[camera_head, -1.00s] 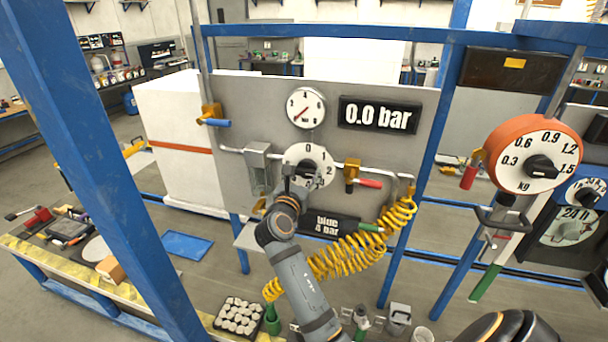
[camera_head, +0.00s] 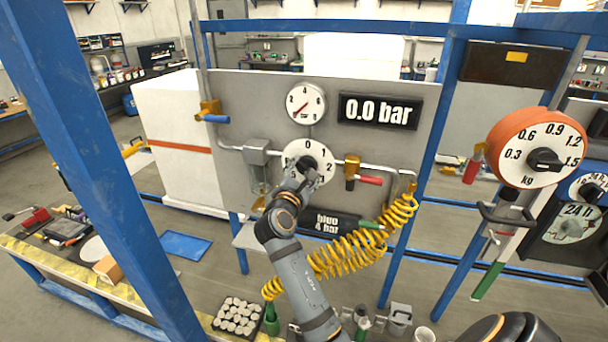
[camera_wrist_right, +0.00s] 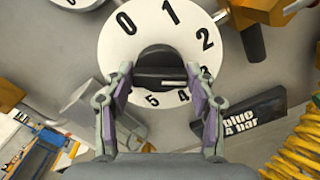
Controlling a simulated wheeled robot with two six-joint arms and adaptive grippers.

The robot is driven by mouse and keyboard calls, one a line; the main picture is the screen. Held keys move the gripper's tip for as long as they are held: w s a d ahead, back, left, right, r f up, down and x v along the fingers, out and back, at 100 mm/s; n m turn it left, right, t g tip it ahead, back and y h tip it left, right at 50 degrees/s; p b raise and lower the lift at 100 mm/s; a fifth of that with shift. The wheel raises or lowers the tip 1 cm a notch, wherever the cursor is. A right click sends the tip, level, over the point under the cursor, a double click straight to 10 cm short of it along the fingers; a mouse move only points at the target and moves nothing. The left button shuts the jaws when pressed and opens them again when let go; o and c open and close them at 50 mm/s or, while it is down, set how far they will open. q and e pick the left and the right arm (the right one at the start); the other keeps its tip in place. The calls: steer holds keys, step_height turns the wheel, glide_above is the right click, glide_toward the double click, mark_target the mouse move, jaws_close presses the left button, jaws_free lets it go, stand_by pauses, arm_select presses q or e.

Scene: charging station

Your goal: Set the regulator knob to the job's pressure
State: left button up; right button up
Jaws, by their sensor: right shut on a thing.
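The regulator dial (camera_head: 308,154) is a white numbered disc on the grey panel, with a black knob (camera_wrist_right: 160,68) at its centre. The wrist view shows 0, 1, 2, 4 and 5 on the disc; the rest is covered. My right gripper (camera_head: 300,180) is shut on the knob, one finger on each side in the right wrist view (camera_wrist_right: 162,80). The display (camera_head: 379,113) reads 0.0 bar. The round gauge (camera_head: 306,104) above has its needle toward the lower left. The sign (camera_head: 331,224) reads blue 4 bar. My left gripper is not in view.
A red-handled valve (camera_head: 352,172) is right of the dial and a blue-handled valve (camera_head: 210,112) is at upper left. A coiled yellow hose (camera_head: 360,250) hangs below right. An orange kg dial (camera_head: 537,150) stands farther right.

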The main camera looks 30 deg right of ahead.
steer(key=m+b, duration=0.2)
steer(key=m, duration=0.1)
steer(key=m+b, duration=0.2)
steer(key=m, duration=0.2)
steer(key=m+b, duration=0.2)
steer(key=m, duration=0.1)
steer(key=shift+s+f, duration=0.1)
steer(key=shift+f, duration=0.15)
steer(key=shift+m, duration=0.4)
steer(key=o, duration=1.2)
steer(key=shift+d, duration=0.1)
steer(key=shift+c, duration=0.2)
steer(key=shift+r, duration=0.1)
